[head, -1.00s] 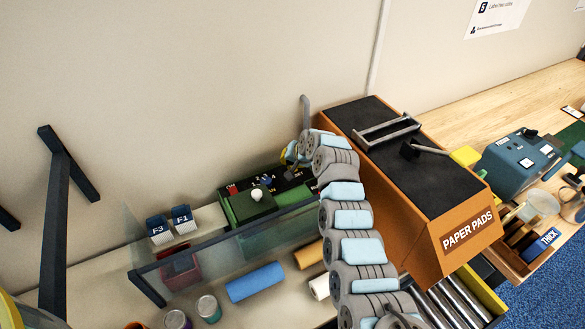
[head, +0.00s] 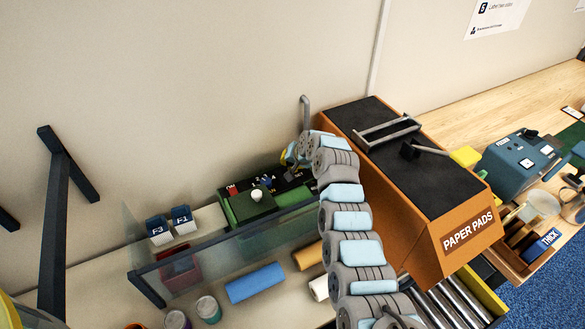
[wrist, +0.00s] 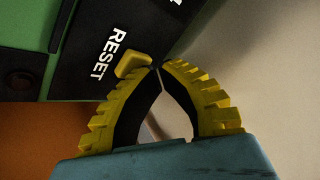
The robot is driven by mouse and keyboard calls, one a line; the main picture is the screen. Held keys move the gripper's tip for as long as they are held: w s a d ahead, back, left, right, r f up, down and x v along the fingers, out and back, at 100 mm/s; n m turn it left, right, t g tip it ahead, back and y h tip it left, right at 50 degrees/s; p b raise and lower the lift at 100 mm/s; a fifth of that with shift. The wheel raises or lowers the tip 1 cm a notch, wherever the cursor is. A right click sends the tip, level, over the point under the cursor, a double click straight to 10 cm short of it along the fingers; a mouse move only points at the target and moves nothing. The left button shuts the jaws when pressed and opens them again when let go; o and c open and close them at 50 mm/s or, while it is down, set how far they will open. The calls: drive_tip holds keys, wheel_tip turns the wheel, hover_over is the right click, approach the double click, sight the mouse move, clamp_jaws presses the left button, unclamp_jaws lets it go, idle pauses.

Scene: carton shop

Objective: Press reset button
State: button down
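The reset button is a small yellow block (wrist: 132,66) beside the white word RESET on a black panel (wrist: 85,75) in the wrist view. My gripper (wrist: 157,67), with yellow ribbed fingers, has its tips together just right of the button, very close to it; I cannot tell whether they touch. Nothing shows between the fingers. In the head view the green machine (head: 248,204) with the black panel stands behind a clear guard, and my arm's end reaches its right end. The button is hidden there.
A clear guard with a dark rail (head: 225,240) runs in front of the machine. The orange PAPER PADS box (head: 425,235) stands close on the right of my arm. Blue (head: 255,283) and orange rolls lie in front of the guard. The wall is behind.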

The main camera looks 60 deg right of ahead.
drive_tip(key=shift+r, duration=0.7)
drive_tip(key=shift+r+p, duration=0.85)
drive_tip(key=shift+r, duration=1.7)
